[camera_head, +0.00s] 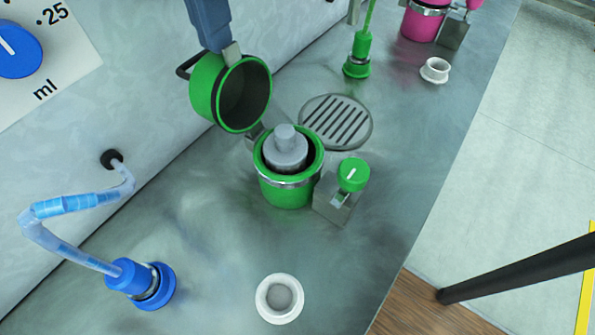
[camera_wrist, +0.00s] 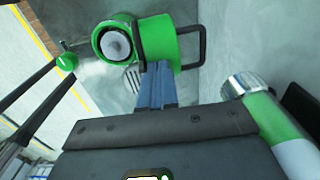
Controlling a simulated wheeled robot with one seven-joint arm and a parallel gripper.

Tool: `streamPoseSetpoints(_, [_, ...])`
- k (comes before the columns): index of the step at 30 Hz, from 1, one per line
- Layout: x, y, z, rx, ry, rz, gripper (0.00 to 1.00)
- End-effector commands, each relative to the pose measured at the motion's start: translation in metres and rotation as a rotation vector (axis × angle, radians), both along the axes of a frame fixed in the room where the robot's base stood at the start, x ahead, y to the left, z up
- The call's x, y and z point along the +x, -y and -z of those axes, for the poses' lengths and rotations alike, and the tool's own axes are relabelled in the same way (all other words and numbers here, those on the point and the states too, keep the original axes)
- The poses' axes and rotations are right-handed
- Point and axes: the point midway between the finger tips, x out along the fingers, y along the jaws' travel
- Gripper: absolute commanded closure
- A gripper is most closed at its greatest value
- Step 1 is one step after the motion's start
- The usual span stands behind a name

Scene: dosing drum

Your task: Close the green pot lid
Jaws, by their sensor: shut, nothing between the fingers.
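The green pot (camera_head: 285,190) stands on the metal counter with a grey stepped piece (camera_head: 285,150) inside it. Its green lid (camera_head: 210,88) is open, tilted up on its hinge at the wall side, with a dark handle (camera_head: 184,66) on its outer side. In the wrist view the pot (camera_wrist: 108,38), lid (camera_wrist: 158,38) and handle (camera_wrist: 201,45) also show. My gripper (camera_head: 232,52) is shut and empty, its tips at the upper edge of the lid. In the wrist view my blue fingers (camera_wrist: 156,80) lie together close to the lid; contact is unclear.
A green knob (camera_head: 353,174) on a grey block stands right of the pot. A round drain grate (camera_head: 336,121) lies behind it. White rings (camera_head: 280,298), a blue hose fitting (camera_head: 140,283), a green fitting (camera_head: 358,55) and a pink pot (camera_head: 422,22) stand around. The front counter is mostly clear.

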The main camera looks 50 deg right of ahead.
Motion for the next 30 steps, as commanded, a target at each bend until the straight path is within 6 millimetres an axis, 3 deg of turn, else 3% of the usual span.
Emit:
streamPoseSetpoints(17, [0.0,0.0,0.013,0.0,0.001,0.0,1.0])
streamPoseSetpoints(30, [-0.006,0.0,0.011,0.001,0.001,0.0,1.0])
